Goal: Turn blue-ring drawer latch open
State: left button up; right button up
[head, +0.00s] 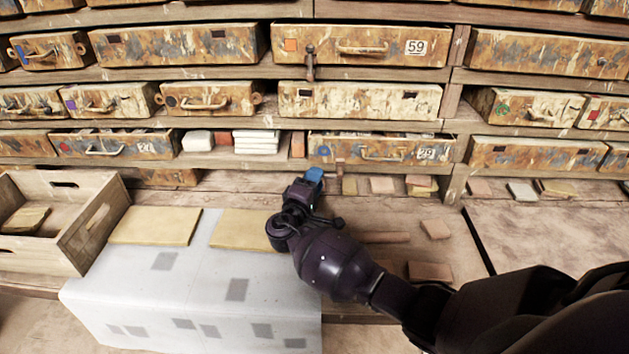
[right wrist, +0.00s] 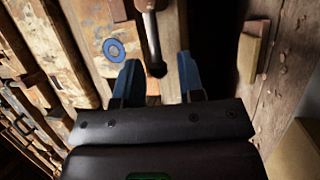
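The blue-ring drawer (head: 385,152) is in the lower row, with a curved pull and a number label reading 29. Its blue ring (right wrist: 114,49) shows clearly in the right wrist view. In the head view, my right gripper (head: 314,176) is at the drawer's lower left and partly hides the latch (head: 340,172). My left gripper is out of view.
Another latch (head: 310,62) hangs at drawer 59 above. White tiles (head: 256,141) are stacked left of the blue-ring drawer. Loose tiles (head: 435,229) lie on the bench. A wooden crate (head: 95,222) stands at left, near a grey-white block (head: 200,262).

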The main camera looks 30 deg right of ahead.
jog(key=b+v, duration=0.1)
jog(key=v, duration=0.9)
jog(key=shift+s+a, duration=0.2)
jog(key=shift+a, duration=0.1)
jog(key=shift+s+a, duration=0.1)
